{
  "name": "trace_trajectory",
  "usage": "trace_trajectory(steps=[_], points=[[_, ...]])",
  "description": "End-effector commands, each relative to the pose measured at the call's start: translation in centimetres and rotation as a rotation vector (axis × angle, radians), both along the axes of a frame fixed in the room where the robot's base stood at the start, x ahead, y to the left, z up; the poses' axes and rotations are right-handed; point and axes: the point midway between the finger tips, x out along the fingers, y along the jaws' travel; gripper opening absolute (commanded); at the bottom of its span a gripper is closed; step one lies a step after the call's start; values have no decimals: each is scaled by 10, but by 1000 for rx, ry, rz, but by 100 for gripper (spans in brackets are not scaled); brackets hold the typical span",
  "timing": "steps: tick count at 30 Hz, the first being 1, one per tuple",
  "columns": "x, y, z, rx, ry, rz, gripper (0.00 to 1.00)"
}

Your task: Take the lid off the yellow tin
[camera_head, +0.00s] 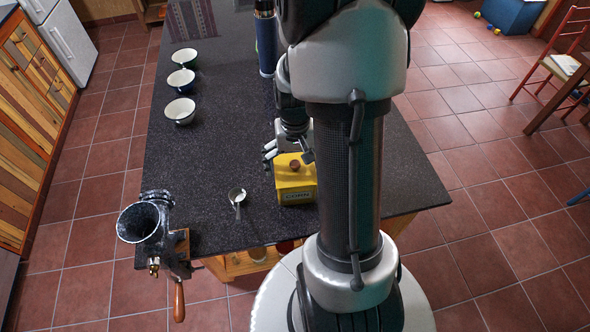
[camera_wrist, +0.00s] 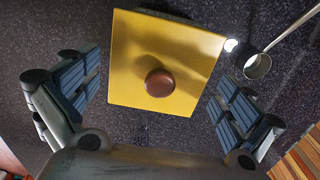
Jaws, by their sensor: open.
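The yellow tin (camera_head: 296,187) stands upright on the dark speckled counter, near its front edge. Its yellow lid (camera_head: 290,164) is on top, with a round brown knob (camera_head: 295,164). In the wrist view the lid (camera_wrist: 190,65) and its knob (camera_wrist: 159,83) are seen from above. My gripper (camera_head: 287,155) is above the tin, partly hidden by my arm in the head view. In the wrist view my gripper (camera_wrist: 158,98) is open and empty, with one finger on each side of the lid and the knob between them.
A small ladle (camera_head: 237,197) lies left of the tin; it also shows in the wrist view (camera_wrist: 258,66). A grinder (camera_head: 150,225) is clamped at the counter's left front corner. Several bowls (camera_head: 181,110) line the left side. A blue bottle (camera_head: 266,45) stands behind.

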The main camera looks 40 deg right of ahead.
Motion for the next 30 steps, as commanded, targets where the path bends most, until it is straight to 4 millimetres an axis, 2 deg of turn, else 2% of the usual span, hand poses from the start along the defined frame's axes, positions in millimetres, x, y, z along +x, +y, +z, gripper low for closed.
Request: trace_trajectory(steps=[4, 26, 30], points=[[0, 0, 1, 0, 0, 0, 99], [-1, 0, 0, 2, 2, 0, 50], [-1, 1, -1, 3, 4, 0, 47]])
